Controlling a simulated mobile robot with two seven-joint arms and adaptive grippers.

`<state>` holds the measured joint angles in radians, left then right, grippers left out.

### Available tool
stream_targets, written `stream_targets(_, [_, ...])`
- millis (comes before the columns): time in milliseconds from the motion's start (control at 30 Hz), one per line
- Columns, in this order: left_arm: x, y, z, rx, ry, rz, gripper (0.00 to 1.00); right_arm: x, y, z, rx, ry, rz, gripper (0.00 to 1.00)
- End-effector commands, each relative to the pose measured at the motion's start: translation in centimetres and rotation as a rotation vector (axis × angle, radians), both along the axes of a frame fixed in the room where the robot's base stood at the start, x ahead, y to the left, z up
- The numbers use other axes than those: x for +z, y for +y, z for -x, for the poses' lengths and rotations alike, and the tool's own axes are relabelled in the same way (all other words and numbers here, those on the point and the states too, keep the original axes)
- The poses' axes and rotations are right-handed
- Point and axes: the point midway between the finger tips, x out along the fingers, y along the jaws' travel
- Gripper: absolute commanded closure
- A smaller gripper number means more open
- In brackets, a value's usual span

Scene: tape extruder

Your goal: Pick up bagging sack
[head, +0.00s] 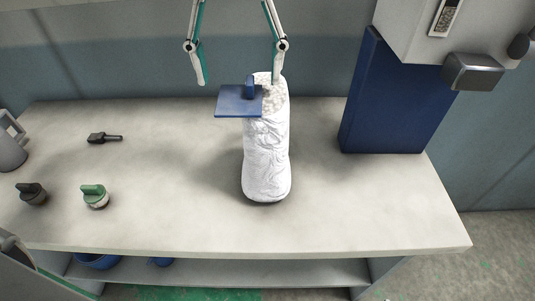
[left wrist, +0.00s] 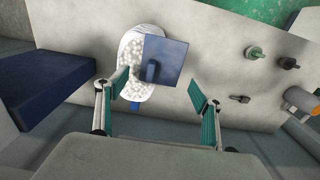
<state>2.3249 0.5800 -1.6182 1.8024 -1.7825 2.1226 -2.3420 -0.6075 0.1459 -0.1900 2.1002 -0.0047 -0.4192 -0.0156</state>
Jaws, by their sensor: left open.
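The bagging sack (head: 266,160) is white and wrinkled and stands upright on the bench, its open top filled with pale pellets. A flat blue plate with a small blue grip (head: 233,101) overlaps its top and juts out to the left. My left gripper (head: 238,78) is open, its fingers pointing down by the sack's top; the right-hand finger is close to the sack's rim, and I cannot tell if it touches. In the left wrist view the sack (left wrist: 132,50) and blue plate lie beyond the open fingers (left wrist: 158,92). My right gripper is not in view.
A tall blue panel (head: 390,105) stands right of the sack, under a pale machine housing (head: 410,25). A green-topped knob (head: 95,196), a dark knob (head: 32,194), a black tool (head: 104,138) and a grey jug (head: 10,150) sit at left. The bench front (head: 370,220) is clear.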

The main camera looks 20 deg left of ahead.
Motion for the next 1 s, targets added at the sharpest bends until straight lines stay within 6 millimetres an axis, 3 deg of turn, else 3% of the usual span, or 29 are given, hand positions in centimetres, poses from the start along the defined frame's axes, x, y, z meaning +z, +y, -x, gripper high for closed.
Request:
stream_targets(33, [-1.4, 0.0, -0.1, -0.003, 0.009, 0.0, 0.33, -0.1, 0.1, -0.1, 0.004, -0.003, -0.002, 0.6])
stream_targets(100, [-2.0, 0.0, -0.1, -0.002, 0.006, 0.001, 0.33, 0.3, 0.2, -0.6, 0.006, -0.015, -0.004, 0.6])
stream_targets(367, [-1.8, 0.0, 0.0, -0.001, 0.0, 0.001, 0.35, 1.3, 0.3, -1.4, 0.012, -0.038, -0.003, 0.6])
stream_targets(600, [-1.9, 0.0, 0.0, -0.001, 0.0, 0.001, 0.98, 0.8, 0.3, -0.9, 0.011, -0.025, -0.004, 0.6])
stream_targets(1000, [-1.2, 0.0, 0.0, 0.0, -0.002, 0.0, 1.0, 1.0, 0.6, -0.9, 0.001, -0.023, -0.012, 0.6])
